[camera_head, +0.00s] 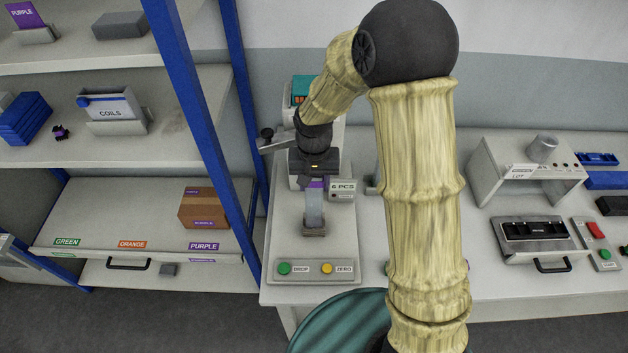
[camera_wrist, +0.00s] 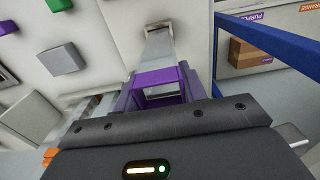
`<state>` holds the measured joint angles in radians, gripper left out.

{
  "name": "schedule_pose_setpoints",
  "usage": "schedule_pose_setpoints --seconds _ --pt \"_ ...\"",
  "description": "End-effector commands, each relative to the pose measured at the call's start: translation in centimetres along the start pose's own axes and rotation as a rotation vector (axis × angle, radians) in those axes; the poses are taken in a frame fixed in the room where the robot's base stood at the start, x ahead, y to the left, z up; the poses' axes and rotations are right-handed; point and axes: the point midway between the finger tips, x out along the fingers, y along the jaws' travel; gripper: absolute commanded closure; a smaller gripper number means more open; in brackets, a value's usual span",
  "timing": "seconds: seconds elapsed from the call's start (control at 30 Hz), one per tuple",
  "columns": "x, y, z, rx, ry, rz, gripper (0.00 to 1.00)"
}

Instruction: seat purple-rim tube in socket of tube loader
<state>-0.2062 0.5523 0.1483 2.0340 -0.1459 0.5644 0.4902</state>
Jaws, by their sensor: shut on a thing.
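The purple-rim tube (camera_head: 315,208) is a clear, square-sided tube with a purple rim at its top. My gripper (camera_head: 316,183) is shut on it near the rim and holds it upright. The tube's lower end meets the small grey socket (camera_head: 314,230) on the tube loader (camera_head: 285,240); I cannot tell how deep it sits in it. In the wrist view the purple rim (camera_wrist: 158,77) lies between the fingers of my gripper (camera_wrist: 160,88), and the tube body runs away from it. The gripper hides part of the rim.
The loader's front has a green DROP button (camera_head: 284,268) and a yellow ZERO button (camera_head: 327,268). A "6 PCS" display (camera_head: 342,187) stands just right of the tube. A blue shelf post (camera_head: 190,100) rises at left. A teal bin (camera_head: 340,325) is below the table edge.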

Motion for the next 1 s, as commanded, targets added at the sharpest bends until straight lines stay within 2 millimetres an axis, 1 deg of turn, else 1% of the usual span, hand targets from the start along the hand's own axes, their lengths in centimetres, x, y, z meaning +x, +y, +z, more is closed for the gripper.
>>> schedule_pose_setpoints --seconds 0.4,0.43,0.53,0.57,0.87,1.0 --pt "0.9 0.0 0.0 0.000 0.000 0.000 1.00" --pt "0.9 0.0 0.0 0.000 0.000 0.000 0.55" --pt "0.8 0.0 0.0 0.000 0.000 0.000 0.35" --pt "0.8 0.0 0.0 0.000 0.000 0.000 0.33" --pt "0.7 0.0 0.0 0.000 0.000 0.000 0.33" --pt "-0.1 0.0 -0.1 0.001 0.002 0.000 0.33"
